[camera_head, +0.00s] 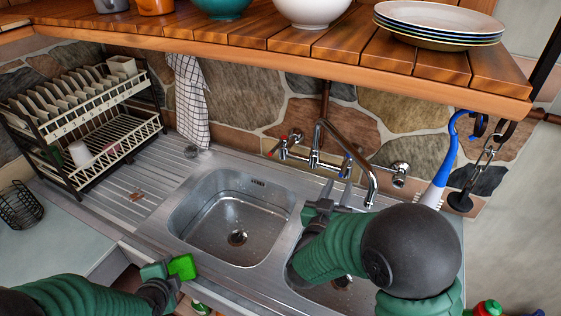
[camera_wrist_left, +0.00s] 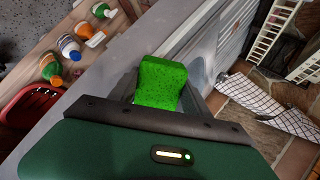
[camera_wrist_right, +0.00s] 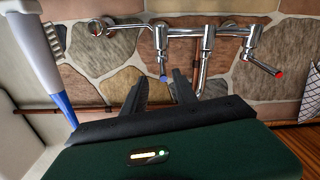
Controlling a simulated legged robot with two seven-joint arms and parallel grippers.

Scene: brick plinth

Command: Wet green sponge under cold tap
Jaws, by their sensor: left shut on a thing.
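The green sponge (camera_head: 183,266) is held in my left gripper (camera_head: 168,270) over the sink's front edge. In the left wrist view the sponge (camera_wrist_left: 160,82) sits between the closed fingers. The tap (camera_head: 315,155) is on the stone wall, its spout curving over the right basin. It has a red-marked handle (camera_wrist_right: 262,67) and a blue-marked cold handle (camera_head: 346,165). My right gripper (camera_head: 337,190) is open and empty just in front of the blue handle. In the right wrist view the blue tip (camera_wrist_right: 163,78) shows between and beyond its parted fingers, with no clear contact. No water is seen running.
The left basin (camera_head: 225,215) is empty; my right arm covers much of the right basin. A dish rack (camera_head: 85,125) stands left, a blue-handled brush (camera_head: 441,165) hangs right. A wooden shelf (camera_head: 300,55) with dishes overhangs the tap. Bottles (camera_wrist_left: 70,47) show below the counter.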

